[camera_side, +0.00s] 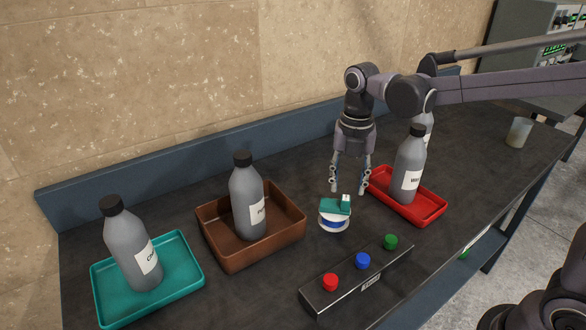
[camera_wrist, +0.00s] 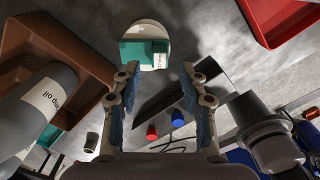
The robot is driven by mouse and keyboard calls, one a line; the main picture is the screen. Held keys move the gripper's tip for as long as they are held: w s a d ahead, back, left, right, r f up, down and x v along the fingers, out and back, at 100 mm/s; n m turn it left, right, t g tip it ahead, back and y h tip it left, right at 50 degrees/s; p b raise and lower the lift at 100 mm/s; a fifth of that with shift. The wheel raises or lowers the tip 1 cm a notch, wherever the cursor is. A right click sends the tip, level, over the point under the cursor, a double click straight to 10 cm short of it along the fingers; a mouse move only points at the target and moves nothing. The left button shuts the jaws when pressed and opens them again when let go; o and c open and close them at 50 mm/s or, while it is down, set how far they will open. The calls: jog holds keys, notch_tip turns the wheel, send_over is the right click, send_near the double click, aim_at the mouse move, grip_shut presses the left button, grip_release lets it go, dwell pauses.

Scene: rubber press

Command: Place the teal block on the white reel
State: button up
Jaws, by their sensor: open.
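The teal block (camera_side: 330,206) lies on top of the white reel (camera_side: 333,227), which stands on the dark bench between the brown and red trays. In the wrist view the teal block (camera_wrist: 136,53) covers part of the reel (camera_wrist: 147,32), whose pale round top shows beyond it. The block carries a small white label. My gripper (camera_side: 349,190) is open, with nothing between its fingers. It hangs just above and behind the block in the side view. In the wrist view the block appears beyond my fingertips (camera_wrist: 160,70), apart from them.
A brown tray (camera_side: 287,241) and a teal tray (camera_side: 184,281) each hold a grey bottle. A red tray (camera_side: 424,214) holds another bottle close to my gripper's right. A button box (camera_side: 335,297) stands in front. A cup (camera_side: 518,132) is at far right.

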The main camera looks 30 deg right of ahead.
notch_tip(320, 180, up, 8)
jog(key=m+t, duration=0.4)
jog(key=m, duration=1)
send_near(346, 198)
jog(key=s+d+r, duration=0.2)
jog(key=s+d, duration=0.1)
jog(key=shift+s+d+f+m+t, duration=0.25)
jog(key=shift+s+f+m+t, duration=0.55)
jog(key=shift+m, duration=1.35)
jog(key=shift+s+d+f+m+t, duration=0.25)
jog(key=shift+s+f+m, duration=0.9)
jog(key=shift+m, duration=1.05)
jog(key=shift+s+d+f+m+t, duration=0.25)
jog(key=shift+s+f+m+t, duration=0.5)
jog(key=shift+m, duration=1.4)
jog(key=shift+s+f, duration=0.15)
jog(key=shift+f, duration=0.1)
